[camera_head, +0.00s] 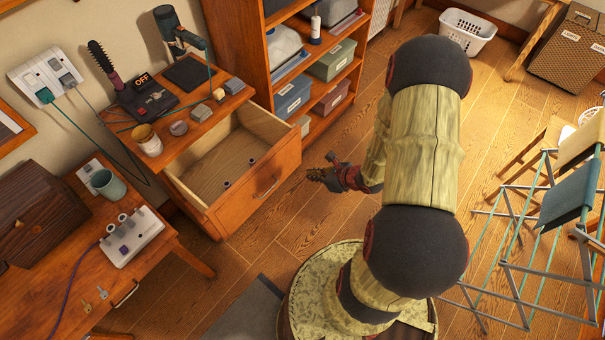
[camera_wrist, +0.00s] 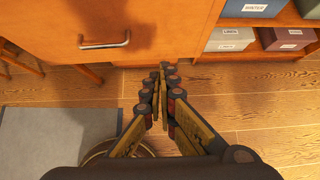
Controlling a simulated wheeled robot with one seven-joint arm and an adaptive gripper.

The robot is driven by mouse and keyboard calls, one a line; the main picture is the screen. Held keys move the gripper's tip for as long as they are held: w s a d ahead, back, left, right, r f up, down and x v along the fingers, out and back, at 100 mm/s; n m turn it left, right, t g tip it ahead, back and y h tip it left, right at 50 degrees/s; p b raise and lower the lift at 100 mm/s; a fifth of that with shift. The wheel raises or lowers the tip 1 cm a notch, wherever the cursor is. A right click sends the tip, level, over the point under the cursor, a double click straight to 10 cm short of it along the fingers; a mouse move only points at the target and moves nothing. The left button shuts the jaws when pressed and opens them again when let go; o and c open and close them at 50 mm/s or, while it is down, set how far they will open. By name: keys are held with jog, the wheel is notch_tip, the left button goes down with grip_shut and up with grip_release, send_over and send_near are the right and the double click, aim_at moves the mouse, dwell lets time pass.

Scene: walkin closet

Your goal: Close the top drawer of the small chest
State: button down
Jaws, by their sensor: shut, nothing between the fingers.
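The small chest (camera_head: 213,117) stands at the left against the wall, with small items on its top. Its top drawer (camera_head: 246,193) is pulled well out and open, and a few small dark-topped items lie inside. The drawer front carries a metal handle (camera_head: 266,188), which also shows in the wrist view (camera_wrist: 105,42). My gripper (camera_head: 323,172) is to the right of the drawer front, apart from it in the head view. In the wrist view my gripper (camera_wrist: 163,76) is shut and empty, its fingertips just below and right of the drawer front's handle.
A wooden shelf (camera_head: 246,62) with storage boxes stands beyond the chest. A desk (camera_head: 72,262) with a mug and a power strip is at the near left. A folding rack (camera_head: 545,225) stands at the right. Open wooden floor (camera_head: 497,130) lies between.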

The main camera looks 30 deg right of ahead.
aim_at(283, 169)
jog(key=shift+w+a+r+b+x, duration=0.1)
jog(key=shift+w+r+b+x, duration=0.3)
jog(key=shift+x, duration=1.6)
jog(key=shift+w+a+r+b+x, duration=0.1)
jog(key=shift+w+r+b+x, duration=0.3)
jog(key=shift+x, duration=1.6)
jog(key=shift+w+a+r+b+x, duration=0.2)
jog(key=shift+b+x, duration=0.35)
jog(key=shift+x, duration=1.45)
jog(key=shift+w, duration=0.1)
jog(key=w+a+b, duration=0.2)
jog(key=w+a, duration=0.2)
jog(key=w, duration=0.8)
jog(key=w+a+b, duration=0.3)
jog(key=w+a, duration=0.1)
jog(key=w, duration=0.8)
jog(key=shift+w, duration=0.25)
jog(key=shift+r, duration=0.15)
